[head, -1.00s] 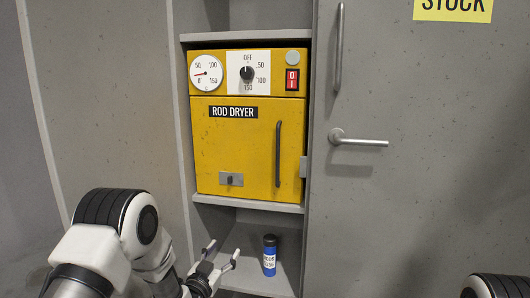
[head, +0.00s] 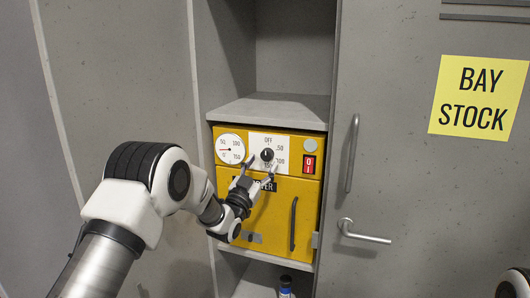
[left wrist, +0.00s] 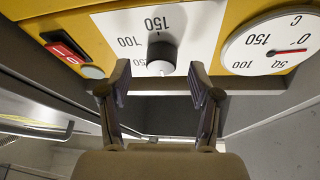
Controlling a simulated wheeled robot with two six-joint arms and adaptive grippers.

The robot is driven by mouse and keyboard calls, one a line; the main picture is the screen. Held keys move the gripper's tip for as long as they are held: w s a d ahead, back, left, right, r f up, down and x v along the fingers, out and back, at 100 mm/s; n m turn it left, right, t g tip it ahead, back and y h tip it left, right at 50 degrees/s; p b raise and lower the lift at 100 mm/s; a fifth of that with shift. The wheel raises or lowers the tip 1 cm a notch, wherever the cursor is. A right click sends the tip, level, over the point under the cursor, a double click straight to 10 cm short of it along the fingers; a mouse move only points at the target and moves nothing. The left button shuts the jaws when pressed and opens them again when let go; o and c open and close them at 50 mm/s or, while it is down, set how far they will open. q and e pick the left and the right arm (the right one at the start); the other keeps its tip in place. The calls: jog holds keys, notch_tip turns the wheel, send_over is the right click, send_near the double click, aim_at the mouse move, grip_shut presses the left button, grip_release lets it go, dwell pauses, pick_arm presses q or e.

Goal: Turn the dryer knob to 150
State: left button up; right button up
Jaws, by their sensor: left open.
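The yellow rod dryer (head: 275,215) sits in a cabinet recess. Its black knob (head: 267,155) is on a white dial plate (head: 284,143) marked OFF, 50, 100 and 150. The knob's pointer is too small to read clearly. My left gripper (head: 258,168) is open in front of the panel, its fingertips just below and to either side of the knob. In the left wrist view the panel appears upside down, and the knob (left wrist: 161,55) lies between and just beyond the open fingertips (left wrist: 160,78). Contact is not visible. My right gripper is out of view.
A round gauge (head: 230,148) is left of the knob, its needle near 0. A red switch (head: 309,164) is on the right. A black door handle (head: 293,223) and a lever handle (head: 362,232) stick out. A blue bottle (head: 286,287) stands below.

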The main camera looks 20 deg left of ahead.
pick_arm(q)
jog(key=shift+w+r, duration=0.65)
jog(key=shift+w, duration=0.3)
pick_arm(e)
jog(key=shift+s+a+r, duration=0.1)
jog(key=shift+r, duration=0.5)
pick_arm(q)
jog(key=shift+d+f, duration=0.1)
jog(key=c, duration=1.1)
jog(key=shift+c, duration=0.2)
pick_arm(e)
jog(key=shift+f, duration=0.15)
